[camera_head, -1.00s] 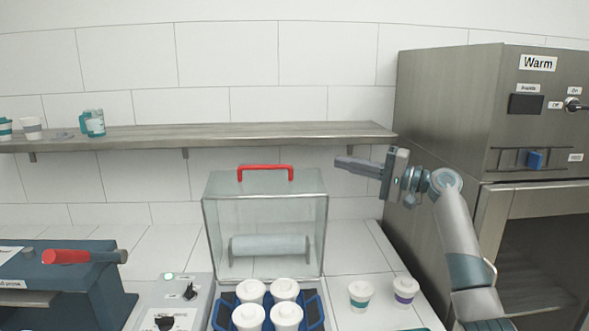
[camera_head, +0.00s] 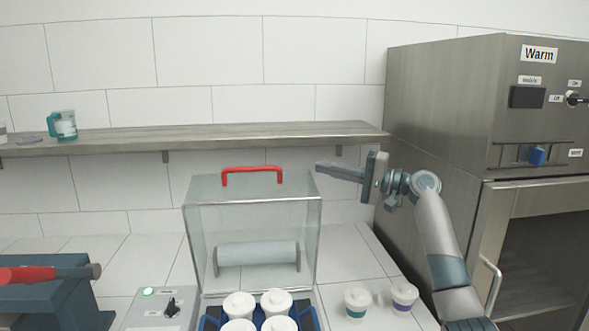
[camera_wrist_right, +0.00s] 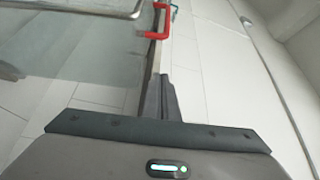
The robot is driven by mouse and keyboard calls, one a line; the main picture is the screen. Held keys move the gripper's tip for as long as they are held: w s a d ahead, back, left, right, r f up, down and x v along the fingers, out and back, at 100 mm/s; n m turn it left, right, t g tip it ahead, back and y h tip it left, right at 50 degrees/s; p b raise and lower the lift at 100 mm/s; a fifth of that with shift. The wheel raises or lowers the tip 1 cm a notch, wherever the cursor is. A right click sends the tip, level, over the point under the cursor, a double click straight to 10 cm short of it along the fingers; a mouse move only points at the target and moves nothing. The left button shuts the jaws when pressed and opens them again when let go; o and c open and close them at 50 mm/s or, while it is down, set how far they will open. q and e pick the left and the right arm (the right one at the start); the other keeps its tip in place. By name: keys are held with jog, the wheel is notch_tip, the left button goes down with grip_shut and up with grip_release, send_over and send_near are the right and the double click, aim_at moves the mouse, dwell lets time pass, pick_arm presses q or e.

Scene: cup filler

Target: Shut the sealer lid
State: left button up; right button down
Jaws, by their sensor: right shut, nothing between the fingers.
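The sealer lid (camera_head: 245,215) is a clear glass-like cover that stands raised, with a red handle (camera_head: 252,170) on its top edge. A pale film roll (camera_head: 257,255) shows through it. My right gripper (camera_head: 322,171) is shut and empty, just to the right of the handle at about its height in the head view. In the right wrist view the closed fingers (camera_wrist_right: 160,82) point toward the red handle (camera_wrist_right: 157,20), with the clear lid (camera_wrist_right: 85,50) to their left. I cannot tell whether the fingers touch the lid. My left gripper is not in view.
Several lidded cups (camera_head: 277,302) sit in a blue rack (camera_head: 211,318) before the lid. Two cups (camera_head: 357,301) stand to its right. A control box (camera_head: 162,308) is at left. A shelf (camera_head: 230,138) runs behind, and a steel warmer (camera_head: 440,130) stands at right.

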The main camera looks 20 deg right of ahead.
aim_at(290, 182)
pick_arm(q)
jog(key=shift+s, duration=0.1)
